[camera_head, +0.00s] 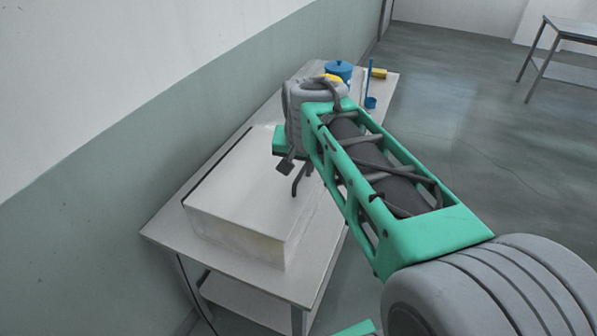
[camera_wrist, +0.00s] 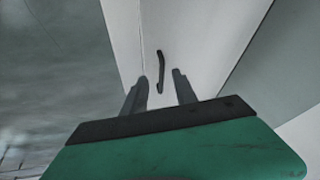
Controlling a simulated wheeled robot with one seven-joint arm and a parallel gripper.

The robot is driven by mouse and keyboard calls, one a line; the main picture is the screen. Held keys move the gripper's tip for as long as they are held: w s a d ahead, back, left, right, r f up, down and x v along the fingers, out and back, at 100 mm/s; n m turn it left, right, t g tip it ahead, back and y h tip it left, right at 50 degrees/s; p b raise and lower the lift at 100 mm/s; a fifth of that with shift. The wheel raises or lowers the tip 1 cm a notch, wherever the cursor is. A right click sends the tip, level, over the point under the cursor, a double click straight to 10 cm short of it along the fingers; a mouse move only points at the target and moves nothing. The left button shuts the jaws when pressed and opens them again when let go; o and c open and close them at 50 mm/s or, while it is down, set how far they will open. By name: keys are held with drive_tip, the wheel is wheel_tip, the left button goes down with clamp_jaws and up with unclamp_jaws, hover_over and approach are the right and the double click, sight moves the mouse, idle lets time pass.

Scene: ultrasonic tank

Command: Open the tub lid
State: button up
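The tub (camera_head: 240,240) is a pale box on a metal table, and its flat lid (camera_head: 235,185) lies shut on top. In the wrist view a dark bar handle (camera_wrist: 160,71) stands on the lid (camera_wrist: 195,40), close to the lid's edge. In the head view my gripper (camera_head: 290,168) is above the lid's right side; my arm hides the far part of the tub.
The table (camera_head: 163,236) stands along the wall. At its far end are a blue pot (camera_head: 338,70), a yellow item (camera_head: 379,73) and a thin blue upright item (camera_head: 370,100). Open floor lies to the right, with another table (camera_head: 572,28) farther off.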

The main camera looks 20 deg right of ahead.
sight(303, 169)
drive_tip(key=w+d+f+m, duration=0.1)
drive_tip(key=w+f, duration=0.2)
drive_tip(key=w+d+f+m, duration=0.1)
drive_tip(key=w+d+f, duration=0.1)
drive_tip(key=w+f, duration=0.1)
drive_tip(key=w+d+f+m, duration=0.1)
drive_tip(key=w+d+f, duration=0.1)
drive_tip(key=w+f, duration=0.1)
drive_tip(key=shift+w+f+h, duration=0.1)
drive_tip(key=shift+f+h, duration=0.05)
drive_tip(key=shift+h, duration=0.15)
clamp_jaws()
idle(1.1)
